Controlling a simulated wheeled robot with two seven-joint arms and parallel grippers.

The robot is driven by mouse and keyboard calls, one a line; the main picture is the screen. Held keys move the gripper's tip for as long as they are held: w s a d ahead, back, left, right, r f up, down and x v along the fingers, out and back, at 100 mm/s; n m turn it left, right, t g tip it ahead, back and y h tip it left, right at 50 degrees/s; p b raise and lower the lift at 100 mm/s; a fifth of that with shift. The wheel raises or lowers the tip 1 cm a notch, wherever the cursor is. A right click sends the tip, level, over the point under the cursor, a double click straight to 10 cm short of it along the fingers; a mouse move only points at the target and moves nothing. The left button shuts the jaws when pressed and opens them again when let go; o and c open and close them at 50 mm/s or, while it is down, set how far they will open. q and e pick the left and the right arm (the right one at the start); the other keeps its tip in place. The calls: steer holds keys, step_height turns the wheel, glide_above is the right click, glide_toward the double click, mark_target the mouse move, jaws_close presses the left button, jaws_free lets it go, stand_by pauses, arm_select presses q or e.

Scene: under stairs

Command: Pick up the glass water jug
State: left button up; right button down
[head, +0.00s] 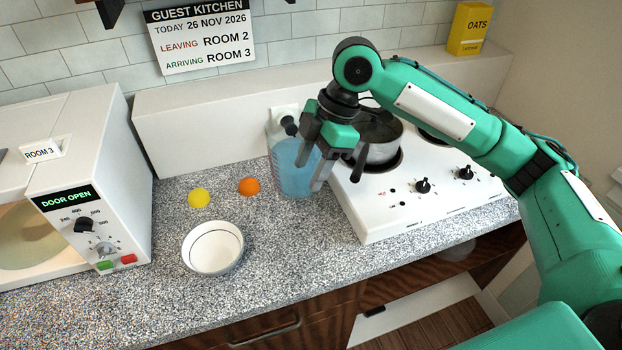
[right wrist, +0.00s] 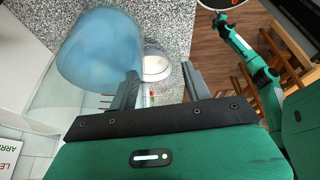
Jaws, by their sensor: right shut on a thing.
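The glass water jug (head: 288,178), clear with blue water in it, is upright at the back of the counter, just left of the stove. My right gripper (head: 318,165) reaches down at its right side and is shut on the jug. The exact contact is hidden. My left arm shows small at the upper right there; its gripper (right wrist: 218,16) is too small to read.
A saucepan (head: 382,148) stands on the white stove (head: 400,205), close right of my gripper. An orange ball (head: 249,186), a yellow ball (head: 199,198) and a white bowl (head: 213,248) lie left of the jug. A microwave (head: 95,190) is at far left. The front counter is clear.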

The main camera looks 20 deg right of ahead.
steer(key=shift+r+b, duration=0.3)
steer(key=shift+r, duration=2.75)
steer(key=c, duration=1.3)
jaws_free()
steer(key=shift+c, duration=0.2)
jaws_close()
